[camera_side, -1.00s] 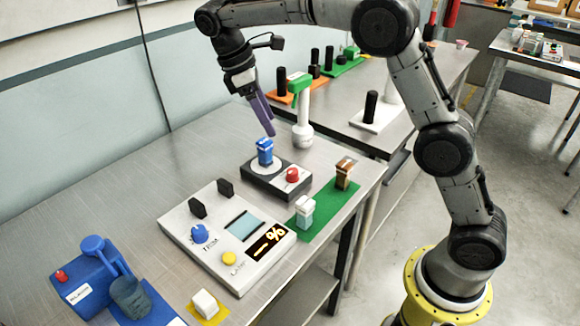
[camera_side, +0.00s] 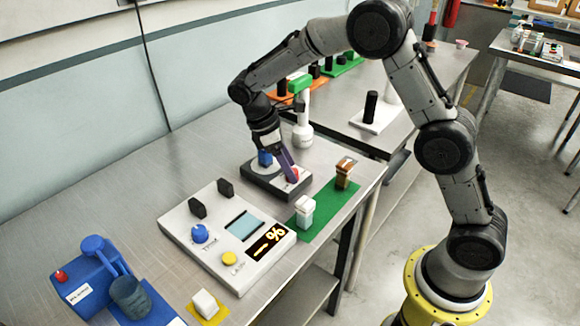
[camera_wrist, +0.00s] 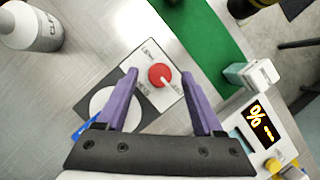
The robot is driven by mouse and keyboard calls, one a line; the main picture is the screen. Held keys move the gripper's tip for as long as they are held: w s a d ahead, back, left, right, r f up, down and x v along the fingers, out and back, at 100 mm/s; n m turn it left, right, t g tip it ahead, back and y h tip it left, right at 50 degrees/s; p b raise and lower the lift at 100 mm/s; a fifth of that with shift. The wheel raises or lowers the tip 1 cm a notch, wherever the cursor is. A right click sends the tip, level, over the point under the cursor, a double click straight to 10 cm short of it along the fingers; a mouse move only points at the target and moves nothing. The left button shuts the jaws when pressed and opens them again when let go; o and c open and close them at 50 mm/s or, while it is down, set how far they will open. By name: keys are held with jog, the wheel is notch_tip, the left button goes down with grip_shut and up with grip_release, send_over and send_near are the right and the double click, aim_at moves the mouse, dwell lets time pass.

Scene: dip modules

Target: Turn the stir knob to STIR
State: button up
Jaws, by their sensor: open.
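The red stir knob (camera_wrist: 159,75) sits on the light top plate of a small dark grey stirrer (camera_side: 260,177). In the wrist view a white pointer mark on it runs toward the lower right; the small printed labels around it are too blurred to read surely. My gripper (camera_wrist: 160,75) is open, its two purple fingers pointing at the plate with the knob between their tips, apart from both. In the side view the fingers partly cover the knob (camera_side: 293,175).
A green mat (camera_side: 325,215) with a white-capped vial (camera_side: 305,208) and a brown vial (camera_side: 344,172) lies right of the stirrer. A white instrument (camera_side: 180,222) with a display stands in front. A white bottle (camera_side: 302,125) with a green top stands behind.

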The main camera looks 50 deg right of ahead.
jog(key=shift+s+d+f, duration=0.1)
jog(key=shift+f, duration=0.25)
grip_shut()
